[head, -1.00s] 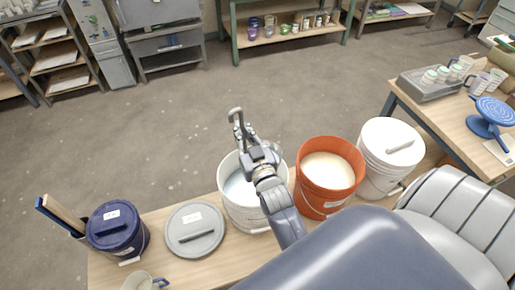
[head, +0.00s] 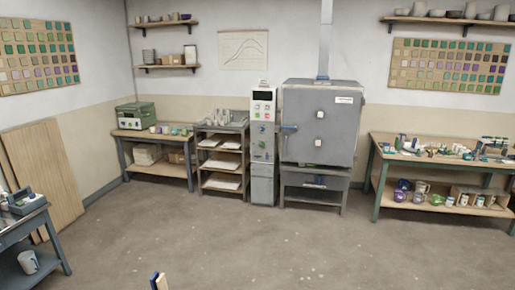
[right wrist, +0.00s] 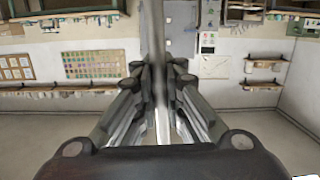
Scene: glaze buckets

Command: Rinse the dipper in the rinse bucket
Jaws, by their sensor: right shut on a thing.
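My right gripper (right wrist: 162,72) shows in the right wrist view, its two fingers pointing away from the camera. It is shut on a long, thin grey piece (right wrist: 157,45) that stands up between the fingers and looks like the dipper's handle; it is blurred. The dipper's lower end cannot be seen.
The head view shows a grey kiln (head: 321,125), a shelf rack (head: 221,160), a green-framed workbench (head: 440,165) and a side table (head: 25,225) at the left. Open floor (head: 290,240) lies before them.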

